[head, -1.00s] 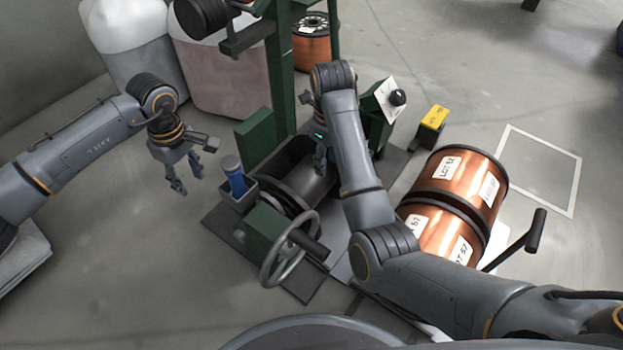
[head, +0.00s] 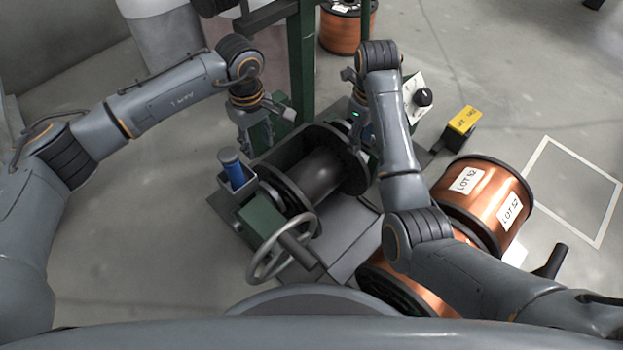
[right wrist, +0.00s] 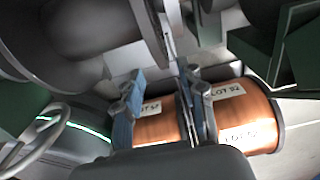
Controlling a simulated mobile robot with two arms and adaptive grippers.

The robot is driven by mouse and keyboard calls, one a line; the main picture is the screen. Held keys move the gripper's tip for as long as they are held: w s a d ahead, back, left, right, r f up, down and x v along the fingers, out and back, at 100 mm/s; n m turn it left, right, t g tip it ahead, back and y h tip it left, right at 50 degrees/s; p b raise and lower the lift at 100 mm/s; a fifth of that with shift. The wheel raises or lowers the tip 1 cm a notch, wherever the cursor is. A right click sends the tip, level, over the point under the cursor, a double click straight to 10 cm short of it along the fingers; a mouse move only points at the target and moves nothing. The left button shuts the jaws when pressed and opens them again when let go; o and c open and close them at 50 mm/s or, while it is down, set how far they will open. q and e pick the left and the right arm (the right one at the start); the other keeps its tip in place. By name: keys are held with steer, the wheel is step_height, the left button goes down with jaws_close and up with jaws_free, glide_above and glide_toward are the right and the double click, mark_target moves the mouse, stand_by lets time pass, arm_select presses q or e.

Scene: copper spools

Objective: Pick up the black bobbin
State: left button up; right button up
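The black bobbin (head: 315,176) lies in the green winding machine in the head view, its dark flanges at both ends. It also fills the upper left of the right wrist view (right wrist: 95,45). My left gripper (head: 257,148) is open and empty, fingers down, just behind the bobbin's left flange; I cannot tell whether it touches. My right gripper (head: 363,145) is at the right flange, partly hidden by its own arm. In the right wrist view its fingers (right wrist: 163,100) stand apart, with the flange edge near the gap; contact is unclear.
A handwheel (head: 283,247) stands at the machine's front, beside a holder with a blue cylinder (head: 234,168). Copper spools (head: 482,203) lie right of the machine, partly under my right arm. A yellow-topped box (head: 462,121) and bare floor with a white outline (head: 570,190) are further right.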

mark_target(355, 169)
arm_select(q)
step_height(355, 169, down, 12)
steer(key=shift+f, duration=0.25)
arm_select(e)
step_height(355, 169, down, 13)
steer(key=shift+r, duration=0.2)
arm_select(q)
jaws_close()
arm_select(e)
jaws_close()
arm_select(q)
steer(key=shift+r, duration=0.1)
